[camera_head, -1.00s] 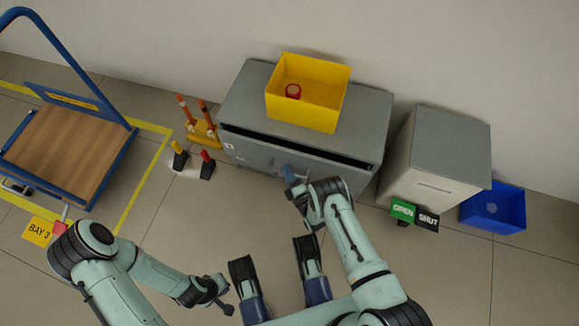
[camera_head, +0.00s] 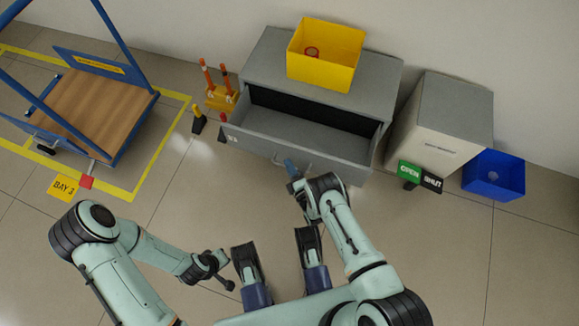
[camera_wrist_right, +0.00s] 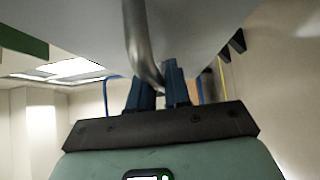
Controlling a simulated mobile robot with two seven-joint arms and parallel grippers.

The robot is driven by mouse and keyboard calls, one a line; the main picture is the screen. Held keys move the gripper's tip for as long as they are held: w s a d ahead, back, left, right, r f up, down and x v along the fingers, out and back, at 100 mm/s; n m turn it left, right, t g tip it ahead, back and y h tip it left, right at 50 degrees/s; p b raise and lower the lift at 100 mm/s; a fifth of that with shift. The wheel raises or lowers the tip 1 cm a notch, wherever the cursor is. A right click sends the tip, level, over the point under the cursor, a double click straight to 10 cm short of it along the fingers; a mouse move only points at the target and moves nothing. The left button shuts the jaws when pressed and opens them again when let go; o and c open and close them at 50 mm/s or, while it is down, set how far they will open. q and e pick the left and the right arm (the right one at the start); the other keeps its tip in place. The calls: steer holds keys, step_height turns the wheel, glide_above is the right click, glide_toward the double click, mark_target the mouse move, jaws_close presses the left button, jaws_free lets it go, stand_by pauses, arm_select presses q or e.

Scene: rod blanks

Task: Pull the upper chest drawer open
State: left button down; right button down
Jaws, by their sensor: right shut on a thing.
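The grey chest (camera_head: 380,72) stands against the wall, and its upper drawer (camera_head: 330,128) is pulled well out, with the inside showing bare. My right gripper (camera_head: 290,168) is at the drawer's front. In the right wrist view, its blue fingers (camera_wrist_right: 158,90) are shut on the metal bar handle (camera_wrist_right: 137,40), under the pale drawer front. The gripper and wrist hide part of the handle in the head view. My left gripper (camera_head: 222,272) is over the floor, away from the chest; its fingers are too unclear to read.
A yellow bin (camera_head: 322,72) with a red round thing (camera_head: 312,52) stands on the chest. A pale cabinet (camera_head: 436,125), OPEN and SHUT signs (camera_head: 418,176) and a blue bin (camera_head: 493,178) are to the right. Orange-and-white posts (camera_head: 217,85) and a trolley (camera_head: 95,110) are left.

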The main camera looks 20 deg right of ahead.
arm_select(q)
steer(key=shift+s+a+r, duration=0.1)
steer(key=shift+s+a, duration=0.15)
steer(key=shift+s, duration=0.05)
arm_select(e)
steer(key=shift+s+a, duration=0.2)
steer(key=shift+s, duration=0.15)
steer(key=c, duration=1.2)
jaws_free()
steer(key=shift+o, duration=0.2)
